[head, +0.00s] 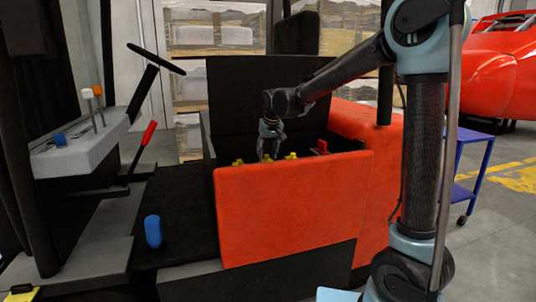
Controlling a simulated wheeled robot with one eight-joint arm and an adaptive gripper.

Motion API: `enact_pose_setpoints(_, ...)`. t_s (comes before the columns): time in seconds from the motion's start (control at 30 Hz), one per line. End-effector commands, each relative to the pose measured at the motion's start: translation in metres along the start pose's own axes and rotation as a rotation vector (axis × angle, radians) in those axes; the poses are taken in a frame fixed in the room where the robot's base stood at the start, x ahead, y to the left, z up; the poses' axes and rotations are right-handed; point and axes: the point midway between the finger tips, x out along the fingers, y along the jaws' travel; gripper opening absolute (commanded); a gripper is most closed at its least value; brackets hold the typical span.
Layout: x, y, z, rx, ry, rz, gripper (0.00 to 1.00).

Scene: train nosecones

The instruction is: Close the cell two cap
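Several small yellow caps show above the rim of the open battery compartment (294,166) in the red forklift body. One yellow cap (238,162) is at the left, and another yellow cap (291,156) is to the right of my gripper. A bit of yellow also shows at the fingertips. I cannot tell which is the cell two cap, or whether any cap is open. My gripper (268,154) points down into the compartment, among the caps. Its fingers are small and dark, so their opening and any contact are unclear. The red front wall hides the cap bases.
The black raised lid (232,88) stands behind the compartment. A red part (321,147) sits inside at right. The steering wheel (156,58), levers and a blue cylinder (153,231) are at left. A blue cart (474,172) stands on the right.

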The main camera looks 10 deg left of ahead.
Motion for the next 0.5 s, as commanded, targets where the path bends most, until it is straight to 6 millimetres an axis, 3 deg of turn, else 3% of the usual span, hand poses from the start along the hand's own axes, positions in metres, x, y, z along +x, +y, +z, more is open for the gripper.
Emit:
enact_pose_setpoints(0.33,0.0039,0.0002,0.0000,0.000,0.000,0.000,0.39)
enact_pose_setpoints(0.5,0.0038,0.0002,0.0000,0.000,0.000,0.000,0.03)
